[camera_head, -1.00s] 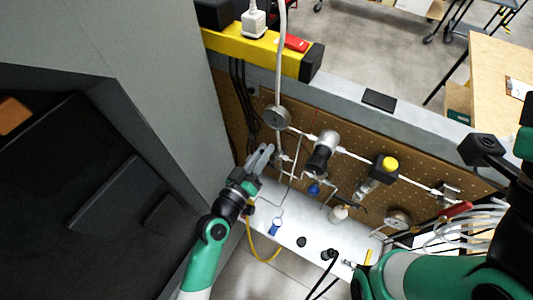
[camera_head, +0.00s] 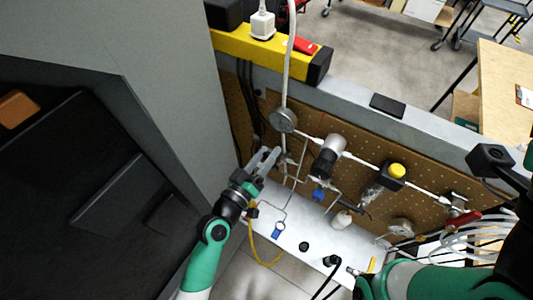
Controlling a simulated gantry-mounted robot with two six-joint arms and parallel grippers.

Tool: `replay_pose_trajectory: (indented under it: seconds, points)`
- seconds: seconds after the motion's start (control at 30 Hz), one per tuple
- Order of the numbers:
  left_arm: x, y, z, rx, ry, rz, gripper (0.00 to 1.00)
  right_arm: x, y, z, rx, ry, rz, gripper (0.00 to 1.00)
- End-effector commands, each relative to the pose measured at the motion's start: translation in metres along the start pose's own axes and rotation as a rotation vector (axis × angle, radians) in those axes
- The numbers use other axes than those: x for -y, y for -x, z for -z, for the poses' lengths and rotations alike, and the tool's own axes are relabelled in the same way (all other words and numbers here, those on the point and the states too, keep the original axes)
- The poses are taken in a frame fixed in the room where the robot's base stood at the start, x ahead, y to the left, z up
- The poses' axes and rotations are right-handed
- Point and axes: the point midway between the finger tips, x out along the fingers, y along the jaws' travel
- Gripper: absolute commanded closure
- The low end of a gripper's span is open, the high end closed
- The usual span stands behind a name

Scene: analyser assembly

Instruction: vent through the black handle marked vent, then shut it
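A small black lever (camera_head: 362,212) sits low on the pipework in front of the pegboard, beside a white bottle-like part. No vent marking is readable, so I cannot tell if it is the vent handle. My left gripper (camera_head: 269,157) is at the left end of the pipework, close to the vertical tube below the round grey gauge (camera_head: 283,120). Its two grey fingers look apart, with nothing visible between them. The black lever is well to its right. My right arm comes in at the right edge; its gripper fingers are not in view.
A black cylinder (camera_head: 327,156), a yellow-topped black box (camera_head: 394,176), a blue knob (camera_head: 318,194) and a red handle (camera_head: 464,219) crowd the pipe run. A white shelf (camera_head: 300,232) lies below. A grey wall (camera_head: 185,90) stands close to my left arm.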

Motion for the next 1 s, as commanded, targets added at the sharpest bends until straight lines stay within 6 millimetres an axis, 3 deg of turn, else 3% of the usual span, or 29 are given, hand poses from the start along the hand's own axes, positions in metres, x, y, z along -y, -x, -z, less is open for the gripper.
replay_pose_trajectory:
  seconds: [0.27, 0.37, 0.7, 0.83, 1.0]
  points:
    - [0.0, 0.004, 0.0, 0.001, 0.0, 0.001, 0.5, 0.0, -0.001, 0.001, 0.0, 0.0, 0.0, 0.5]
    - [0.001, 0.018, 0.0, 0.001, -0.001, 0.002, 0.5, 0.0, -0.003, 0.003, 0.0, 0.0, 0.0, 0.5]
    - [0.001, 0.095, -0.001, 0.001, 0.0, 0.003, 0.5, 0.0, -0.006, 0.005, 0.0, 0.0, 0.0, 0.5]
    - [0.001, 0.112, -0.001, 0.0, 0.0, 0.002, 0.5, 0.0, -0.005, 0.004, 0.0, 0.0, 0.0, 0.5]
    - [0.0, 0.117, 0.0, 0.0, 0.0, 0.0, 0.5, 0.0, -0.005, 0.004, 0.0, 0.0, 0.0, 0.5]
